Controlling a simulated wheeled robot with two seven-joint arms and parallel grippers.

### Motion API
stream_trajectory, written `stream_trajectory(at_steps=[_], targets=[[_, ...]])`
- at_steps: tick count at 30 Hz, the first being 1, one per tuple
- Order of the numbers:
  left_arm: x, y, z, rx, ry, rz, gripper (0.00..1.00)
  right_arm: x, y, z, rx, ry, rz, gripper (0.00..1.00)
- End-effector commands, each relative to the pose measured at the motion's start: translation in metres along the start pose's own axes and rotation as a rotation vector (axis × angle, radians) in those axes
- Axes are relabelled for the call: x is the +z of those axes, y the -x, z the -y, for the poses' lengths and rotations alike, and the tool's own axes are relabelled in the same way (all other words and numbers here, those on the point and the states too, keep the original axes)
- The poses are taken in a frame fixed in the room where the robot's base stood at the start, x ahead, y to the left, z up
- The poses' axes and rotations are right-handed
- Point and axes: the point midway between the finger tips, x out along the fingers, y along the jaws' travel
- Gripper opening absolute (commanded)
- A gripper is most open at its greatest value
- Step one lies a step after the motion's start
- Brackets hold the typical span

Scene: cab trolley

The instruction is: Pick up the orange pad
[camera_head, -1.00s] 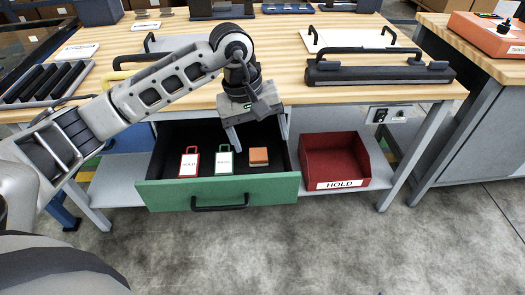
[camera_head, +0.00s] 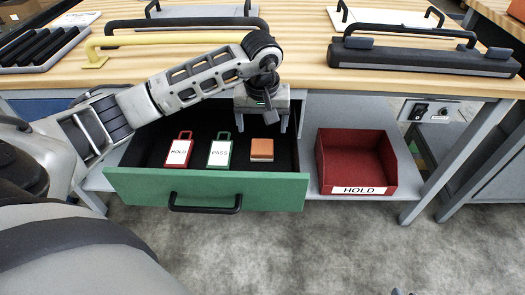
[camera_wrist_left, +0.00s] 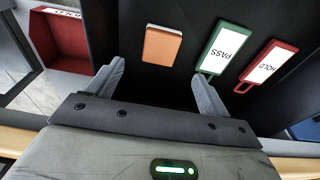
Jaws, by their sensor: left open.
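The orange pad (camera_head: 262,149) lies flat in the open green-fronted drawer (camera_head: 208,190), toward its right side. It also shows in the left wrist view (camera_wrist_left: 162,45), beyond the fingertips and between their lines. My left gripper (camera_head: 262,126) hangs over the drawer, above and behind the pad. Its two fingers are spread and hold nothing; they show in the left wrist view (camera_wrist_left: 160,80).
A green PASS tag (camera_head: 220,152) and a red HOLD tag (camera_head: 179,151) lie left of the pad. A red HOLD bin (camera_head: 355,162) stands right of the drawer. The wooden bench top (camera_head: 304,70), with black and yellow handles on it, is above the drawer.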

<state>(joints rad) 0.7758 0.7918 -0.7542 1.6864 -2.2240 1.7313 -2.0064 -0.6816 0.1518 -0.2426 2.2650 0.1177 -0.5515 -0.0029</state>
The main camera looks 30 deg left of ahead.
Motion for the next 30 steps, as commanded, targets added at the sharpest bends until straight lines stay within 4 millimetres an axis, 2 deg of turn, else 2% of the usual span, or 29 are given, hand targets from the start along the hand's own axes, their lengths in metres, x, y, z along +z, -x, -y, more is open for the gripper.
stream_trajectory(at_steps=[3, 10, 18, 27, 28, 30], targets=[[0.001, -0.017, 0.0, 0.0, 0.0, 0.002, 0.8, 0.004, -0.005, -0.001, -0.002, 0.001, 0.006, 0.19], [0.002, -0.034, 0.0, 0.0, 0.0, 0.003, 0.8, 0.006, -0.006, 0.0, -0.005, -0.001, 0.014, 0.19], [0.005, -0.071, 0.0, 0.002, 0.001, 0.002, 0.8, 0.011, -0.013, -0.001, -0.011, -0.002, 0.021, 0.19], [0.004, -0.075, 0.001, 0.001, -0.001, -0.001, 0.8, 0.015, -0.015, -0.001, -0.013, -0.002, 0.032, 0.19], [0.004, -0.075, 0.001, 0.001, -0.001, -0.001, 0.74, 0.015, -0.015, -0.001, -0.013, -0.002, 0.032, 0.19], [0.004, -0.075, 0.001, 0.001, -0.001, -0.001, 0.55, 0.015, -0.015, -0.001, -0.013, -0.002, 0.032, 0.19]])
